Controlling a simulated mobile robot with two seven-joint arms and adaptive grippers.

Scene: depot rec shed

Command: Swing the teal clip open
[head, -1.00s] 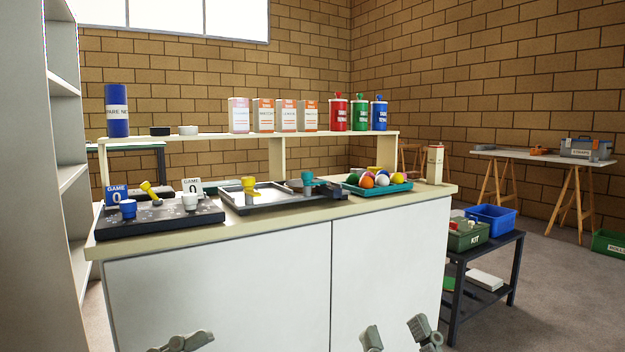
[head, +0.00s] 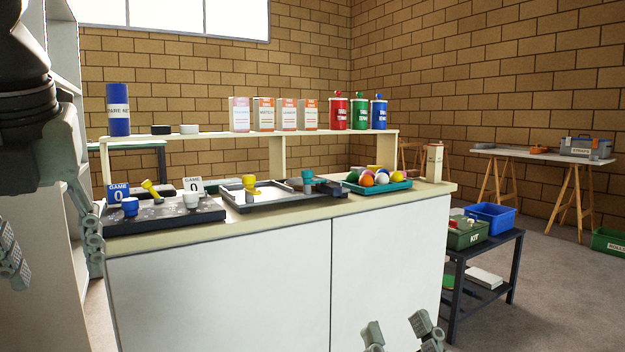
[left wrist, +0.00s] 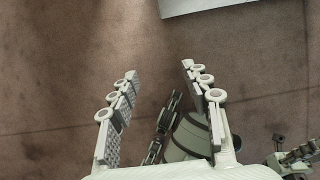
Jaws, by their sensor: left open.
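A teal-topped piece (head: 307,178), which looks like the teal clip, stands at the back right of a black-framed tray (head: 262,205) on the counter. It is small, and I cannot tell how far it is swung. A similar yellow piece (head: 249,183) stands at the tray's back left. My left gripper (head: 57,277) hangs at the far left, beside the counter and well away from the clip. In the left wrist view it (left wrist: 159,70) is open and empty above brown floor. My right gripper (head: 400,332) shows at the bottom edge, fingers apart, in front of the cabinet.
A dark board (head: 165,216) with blue, yellow and white pieces lies left of the tray. A teal tray (head: 378,188) of colored balls lies right. A raised shelf (head: 225,138) behind carries boxes and canisters. A tall grey shelf unit (head: 68,120) stands near my left arm.

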